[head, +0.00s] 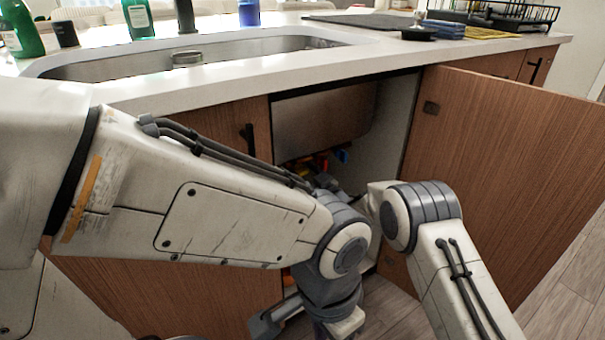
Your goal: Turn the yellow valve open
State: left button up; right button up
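The open compartment under the sink (393,130) is dim inside. Small red and yellow parts (320,163) and a blue part (342,156) show deep in it. I cannot tell which of them is the yellow valve or how far it is turned. My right arm bends in from the lower right and reaches into the cabinet opening. Its gripper (325,182) seems to be the dark shape just below the coloured parts, mostly hidden behind my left arm, so its fingers and any contact are unclear. My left arm crosses the front of the cabinet; its fingertips are not seen.
The cabinet door (510,170) stands wide open on the right. A closed door (165,290) is on the left. Above are the steel sink (230,52), green bottles (139,18), and a black dish rack (505,14). Wooden floor (570,280) is clear at the lower right.

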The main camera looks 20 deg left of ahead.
grip_shut()
jog(key=shift+n, duration=0.4)
jog(key=n+b, duration=0.1)
jog(key=n, duration=0.2)
jog(key=shift+n, duration=0.3)
jog(key=n+b, duration=0.1)
jog(key=n, duration=0.3)
jog(key=shift+f+n+b, duration=0.1)
jog(key=shift+n+b, duration=0.2)
jog(key=shift+b, duration=0.1)
jog(key=n+b, duration=0.1)
jog(key=n, duration=0.2)
jog(key=shift+n+b, duration=0.3)
jog(key=shift+b, duration=0.05)
jog(key=shift+n+b, duration=1.15)
jog(key=shift+n, duration=1.05)
